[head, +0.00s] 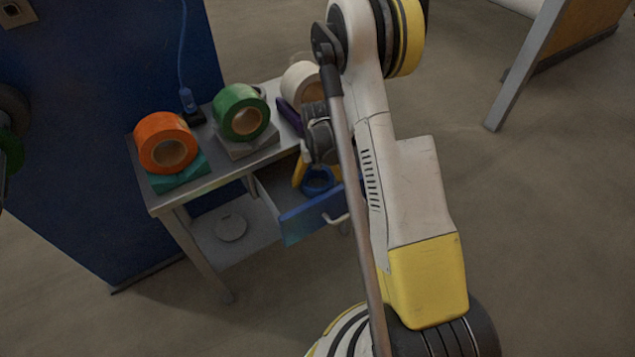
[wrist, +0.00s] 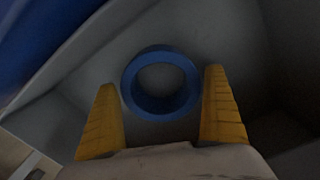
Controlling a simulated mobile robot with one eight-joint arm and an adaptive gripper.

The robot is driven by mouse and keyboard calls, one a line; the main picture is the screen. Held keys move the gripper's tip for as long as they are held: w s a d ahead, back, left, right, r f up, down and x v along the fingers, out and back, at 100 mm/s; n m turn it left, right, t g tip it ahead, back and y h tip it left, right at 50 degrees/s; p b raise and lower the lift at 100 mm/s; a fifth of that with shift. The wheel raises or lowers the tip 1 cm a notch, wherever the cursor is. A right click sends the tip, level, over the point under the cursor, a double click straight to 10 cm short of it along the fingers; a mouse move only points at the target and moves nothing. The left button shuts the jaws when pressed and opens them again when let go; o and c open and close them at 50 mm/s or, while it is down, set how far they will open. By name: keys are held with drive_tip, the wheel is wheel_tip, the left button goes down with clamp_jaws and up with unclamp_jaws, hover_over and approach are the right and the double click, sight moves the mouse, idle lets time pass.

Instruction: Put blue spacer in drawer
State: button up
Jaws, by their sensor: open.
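The blue spacer (wrist: 161,107) is a thick blue ring. In the wrist view it lies inside the grey drawer, between my two yellow fingers but a little beyond them. My gripper (wrist: 160,100) is open, one finger on each side of the ring with small gaps. In the head view the spacer (head: 318,181) shows inside the open drawer (head: 311,214), which has a blue front and a pale handle. A yellow finger of my gripper (head: 301,168) shows beside the ring. My arm hides the drawer's right part.
The grey table (head: 158,201) carries an orange roll (head: 149,138) on a green block, a green roll (head: 224,120) on a grey block and a white roll (head: 292,82). A round disc (head: 231,227) lies on the lower shelf. A blue panel (head: 75,150) stands behind.

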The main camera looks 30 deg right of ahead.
drive_tip(key=s+a+r+n+t+p, duration=0.1)
drive_tip(key=a+r+p, duration=0.15)
drive_tip(key=r, duration=0.95)
drive_tip(key=s+a+r+t+p, duration=0.1)
drive_tip(key=s+a+r, duration=0.15)
drive_tip(key=r, duration=0.85)
drive_tip(key=s+a+r+n+t, duration=0.1)
drive_tip(key=s+a+r+t, duration=0.1)
drive_tip(key=s+a+r, duration=0.3)
drive_tip(key=s+a+r+n+t, duration=0.2)
drive_tip(key=s+a+r, duration=0.3)
drive_tip(key=s, duration=0.5)
wheel_tip(320, 180, up, 2)
drive_tip(key=shift+a+r+t, duration=0.15)
drive_tip(key=shift+a+t, duration=0.05)
drive_tip(key=shift+t, duration=0.4)
